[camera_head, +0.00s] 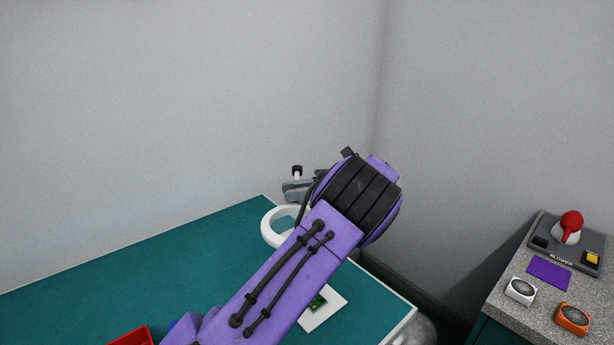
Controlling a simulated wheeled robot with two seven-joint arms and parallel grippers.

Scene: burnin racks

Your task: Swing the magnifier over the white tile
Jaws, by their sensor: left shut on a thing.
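The magnifier (269,228) shows as a white ring with a clear middle, above the teal table near its far right corner. A black-topped knob (297,170) stands up just above it. My left gripper (296,187) is grey and shut at the base of this knob, over the ring; the fingertips are small in the view. My purple left arm hides the ring's right side and any arm behind it. The white tile (326,312) lies on the table nearer than the ring, apart from it in the picture, partly hidden by my arm. My right gripper is out of view.
The teal table (170,270) has a wide clear area at left. A green circuit board (318,301) lies on the tile. A red bin (131,337) is at the bottom edge. At right, a speckled counter (503,313) bears a blower switch box (545,243), a purple pad (549,273) and two dials.

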